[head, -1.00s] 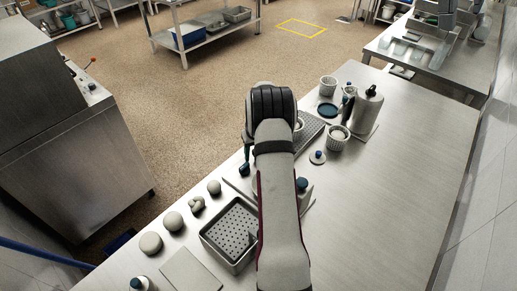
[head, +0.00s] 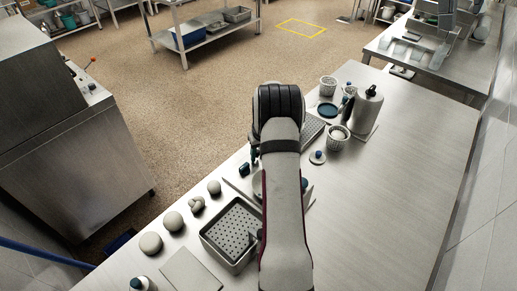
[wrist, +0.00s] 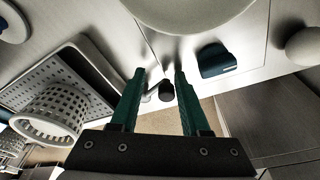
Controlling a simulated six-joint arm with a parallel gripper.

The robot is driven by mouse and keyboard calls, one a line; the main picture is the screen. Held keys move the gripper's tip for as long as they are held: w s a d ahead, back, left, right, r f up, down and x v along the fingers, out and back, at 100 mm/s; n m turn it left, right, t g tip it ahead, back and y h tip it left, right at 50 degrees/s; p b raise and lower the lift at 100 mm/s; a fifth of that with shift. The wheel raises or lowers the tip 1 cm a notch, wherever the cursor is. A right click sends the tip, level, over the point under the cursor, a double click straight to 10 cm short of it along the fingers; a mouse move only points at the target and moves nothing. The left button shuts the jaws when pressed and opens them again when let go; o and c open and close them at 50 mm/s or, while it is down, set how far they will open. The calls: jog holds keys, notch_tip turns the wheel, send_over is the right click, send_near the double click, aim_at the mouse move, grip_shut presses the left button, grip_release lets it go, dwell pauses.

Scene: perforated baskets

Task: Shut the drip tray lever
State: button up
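In the wrist view, my gripper (wrist: 159,76) is open, its two green fingers apart. A short lever with a dark round knob (wrist: 166,90) shows between the fingers; I cannot tell whether they touch it. The grey drip tray (wrist: 92,62) with a perforated top lies to the left of the fingers. A white perforated basket (wrist: 48,113) overlaps it in this view. In the head view, my arm covers part of the drip tray (head: 311,129) and hides the lever. One green finger shows at the left of my wrist.
A dark blue block (wrist: 216,60) sits right of the fingers, and a pale round body (wrist: 190,12) lies above them. A steel canister (head: 367,108) stands at the right.

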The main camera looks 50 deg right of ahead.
jog(key=shift+s+d, duration=0.2)
jog(key=shift+s, duration=0.25)
jog(key=shift+s+d, duration=0.45)
jog(key=shift+s, duration=0.1)
